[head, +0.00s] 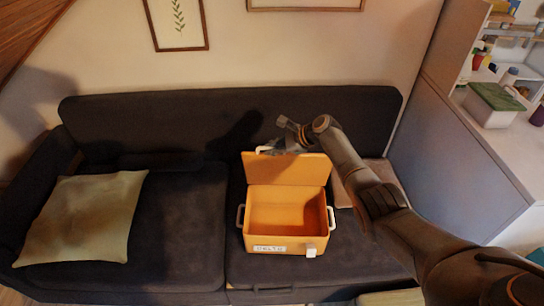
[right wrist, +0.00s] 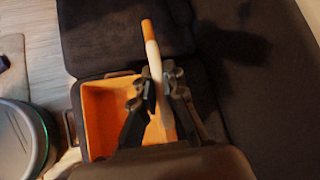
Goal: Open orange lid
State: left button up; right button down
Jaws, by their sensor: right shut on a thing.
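The orange box (head: 288,243) sits on the dark sofa with its inside showing empty. Its orange lid (head: 288,170) stands up nearly upright along the back edge. My right gripper (head: 280,143) is at the lid's top edge, behind it in the head view. In the right wrist view, the lid (right wrist: 149,35) shows edge-on between the two fingers of my right gripper (right wrist: 158,85), which is shut on it. The open box (right wrist: 98,115) shows to the left of the lid there. My left gripper is in neither view.
A pale cushion (head: 82,218) lies on the sofa (head: 170,235) at the left. The sofa backrest (head: 170,120) rises close behind the lid. A white counter (head: 515,150) with a green-topped box (head: 493,100) stands at the right. The middle seat left of the box is clear.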

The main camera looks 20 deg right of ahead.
jog(key=shift+w+d+r, duration=0.1)
jog(key=shift+w+r, duration=0.05)
jog(key=shift+w, duration=0.2)
jog(key=c, duration=1.4)
grip_release()
jog(key=v, duration=1.2)
jog(key=shift+s, duration=0.1)
